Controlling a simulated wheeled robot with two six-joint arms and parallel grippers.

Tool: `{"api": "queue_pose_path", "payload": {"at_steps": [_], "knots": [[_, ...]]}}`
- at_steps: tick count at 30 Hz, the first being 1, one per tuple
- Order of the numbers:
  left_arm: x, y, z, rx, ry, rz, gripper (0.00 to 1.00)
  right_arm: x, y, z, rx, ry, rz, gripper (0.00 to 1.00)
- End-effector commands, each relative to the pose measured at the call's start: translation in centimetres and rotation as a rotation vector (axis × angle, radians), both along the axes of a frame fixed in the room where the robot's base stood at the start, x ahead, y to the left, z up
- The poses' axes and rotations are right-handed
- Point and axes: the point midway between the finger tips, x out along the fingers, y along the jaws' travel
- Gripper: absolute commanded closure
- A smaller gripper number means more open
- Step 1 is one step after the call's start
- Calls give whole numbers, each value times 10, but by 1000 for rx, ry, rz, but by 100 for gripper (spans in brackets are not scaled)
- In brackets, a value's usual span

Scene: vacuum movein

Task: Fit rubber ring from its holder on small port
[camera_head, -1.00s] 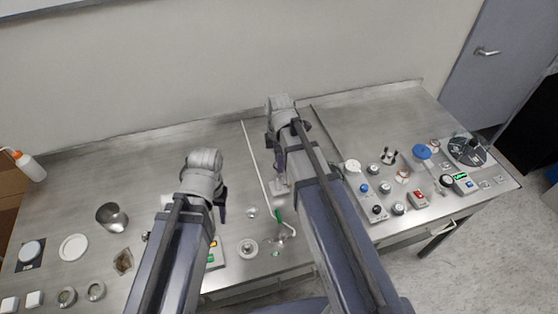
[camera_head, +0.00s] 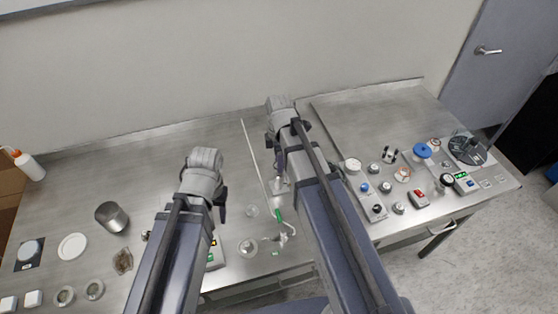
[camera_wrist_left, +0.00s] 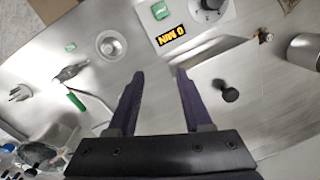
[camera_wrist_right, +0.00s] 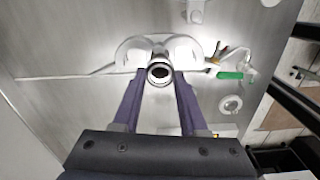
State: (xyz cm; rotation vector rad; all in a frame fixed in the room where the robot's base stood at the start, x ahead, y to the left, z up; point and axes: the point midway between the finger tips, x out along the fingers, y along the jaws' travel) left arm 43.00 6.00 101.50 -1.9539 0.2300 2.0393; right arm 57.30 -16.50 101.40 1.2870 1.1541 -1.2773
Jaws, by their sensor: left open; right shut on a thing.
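My right gripper (camera_wrist_right: 160,80) is shut on a small round dark-centred, ring-like piece (camera_wrist_right: 160,73) in the right wrist view. I cannot tell for sure that it is the rubber ring. A pale curved body with rounded shoulders (camera_wrist_right: 133,50) lies right behind it; whether the two touch is unclear. In the head view the right gripper (camera_head: 279,186) points down over the bench, partly hidden by my arm. My left gripper (camera_head: 222,208) is open and empty above the bench; its spread fingers show in the left wrist view (camera_wrist_left: 157,78). I cannot pick out the ring holder or small port.
A green-handled part (camera_head: 279,215) and a round clear dish (camera_head: 248,248) lie near the front edge. A metal cup (camera_head: 112,217) and white disc (camera_head: 72,246) stand at left. Several small knobs and a blue-topped piece (camera_head: 422,151) crowd the right.

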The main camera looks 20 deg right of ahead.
Motion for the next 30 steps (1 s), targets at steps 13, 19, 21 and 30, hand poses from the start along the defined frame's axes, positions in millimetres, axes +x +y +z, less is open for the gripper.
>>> {"api": "queue_pose_path", "payload": {"at_steps": [13,19,21,30], "knots": [[0,0,-1,0,0,0,50,0,0,0,0,0,0,98],[0,0,-3,0,0,0,50,0,0,-3,0,0,0,98],[0,0,-4,0,0,0,50,0,0,-3,0,0,0,98],[0,0,-7,0,0,0,50,0,0,-7,0,0,0,98]]}}
